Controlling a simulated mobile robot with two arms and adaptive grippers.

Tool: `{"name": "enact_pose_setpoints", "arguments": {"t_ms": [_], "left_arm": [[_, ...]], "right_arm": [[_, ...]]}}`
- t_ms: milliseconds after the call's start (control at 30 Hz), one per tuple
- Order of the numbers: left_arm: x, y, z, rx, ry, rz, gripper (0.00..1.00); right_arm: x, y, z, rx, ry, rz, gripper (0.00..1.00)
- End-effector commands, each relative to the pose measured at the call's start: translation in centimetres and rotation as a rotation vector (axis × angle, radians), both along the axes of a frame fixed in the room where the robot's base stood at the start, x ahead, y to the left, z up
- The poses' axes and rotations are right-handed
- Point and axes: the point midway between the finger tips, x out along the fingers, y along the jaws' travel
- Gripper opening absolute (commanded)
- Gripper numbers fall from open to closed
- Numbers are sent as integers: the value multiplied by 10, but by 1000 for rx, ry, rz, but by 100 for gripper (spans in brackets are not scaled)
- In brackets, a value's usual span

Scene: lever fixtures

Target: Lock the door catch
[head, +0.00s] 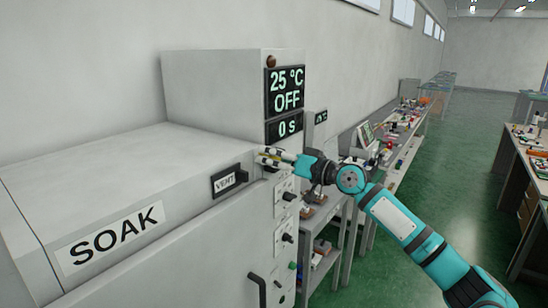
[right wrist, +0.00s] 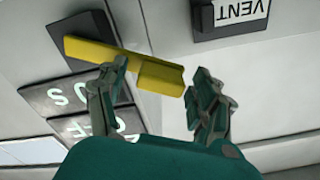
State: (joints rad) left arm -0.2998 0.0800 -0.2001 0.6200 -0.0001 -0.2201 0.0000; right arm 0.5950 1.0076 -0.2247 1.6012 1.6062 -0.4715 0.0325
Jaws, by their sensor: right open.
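The door catch shows in the right wrist view as a yellow bar lever (right wrist: 150,72) on a dark plate (right wrist: 75,40). In the head view the catch is small and partly hidden by my gripper at the oven's front corner. My right gripper (head: 277,157) is at the catch in the head view. In the right wrist view my right gripper (right wrist: 158,76) is open, with its fingers on either side of the lever's outer part. One finger overlaps the bar in the picture; I cannot tell whether it touches. My left gripper is not in view.
The grey SOAK oven (head: 110,180) fills the left. A VENT control (head: 229,180) is near the catch. A display (head: 286,90) reads 25 °C, OFF, 0 s. Knobs (head: 285,196) and a dark handle (head: 258,288) sit below. Cluttered benches (head: 395,135) stand behind; green floor is clear at right.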

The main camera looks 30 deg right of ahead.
Motion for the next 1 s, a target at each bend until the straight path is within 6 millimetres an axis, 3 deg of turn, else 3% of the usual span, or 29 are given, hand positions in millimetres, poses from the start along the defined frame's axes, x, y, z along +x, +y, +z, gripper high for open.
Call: {"name": "enact_pose_setpoints", "arguments": {"t_ms": [67, 533, 800, 1000], "left_arm": [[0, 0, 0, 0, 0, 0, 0], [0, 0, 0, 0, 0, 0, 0], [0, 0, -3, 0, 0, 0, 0], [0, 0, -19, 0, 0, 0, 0]], "right_arm": [[0, 0, 0, 0, 0, 0, 62], [0, 0, 0, 1, 0, 0, 1], [0, 0, -2, -6, -2, 0, 0], [-1, 2, -10, -55, -24, 0, 0]]}}
